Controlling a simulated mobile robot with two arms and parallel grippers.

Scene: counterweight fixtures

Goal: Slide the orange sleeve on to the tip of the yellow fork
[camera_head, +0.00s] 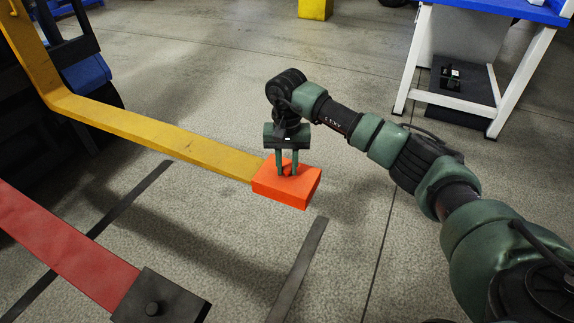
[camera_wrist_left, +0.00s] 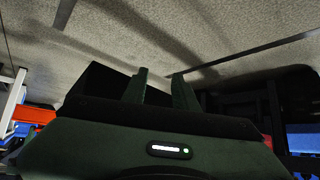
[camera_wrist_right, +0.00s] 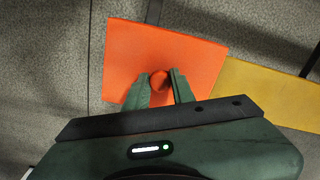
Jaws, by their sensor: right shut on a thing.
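The orange sleeve (camera_head: 301,196) is a flat block with a round knob on top, at the near end of the yellow fork (camera_head: 165,134). My right gripper (camera_head: 287,170) is above it, fingers pointing down, shut on the knob. In the right wrist view the sleeve (camera_wrist_right: 190,52) meets the yellow fork (camera_wrist_right: 270,92) along its right edge. The fork's very tip does not show, so I cannot tell how far it is inside. My left gripper (camera_wrist_left: 160,80) shows only in its wrist view, fingers apart and empty.
A red fork (camera_head: 65,245) with a dark block (camera_head: 160,298) and knob at its end lies at lower left. A blue-topped table (camera_head: 510,8) with white legs stands at upper right. A yellow block (camera_head: 315,9) stands at the back. The floor around the sleeve is open.

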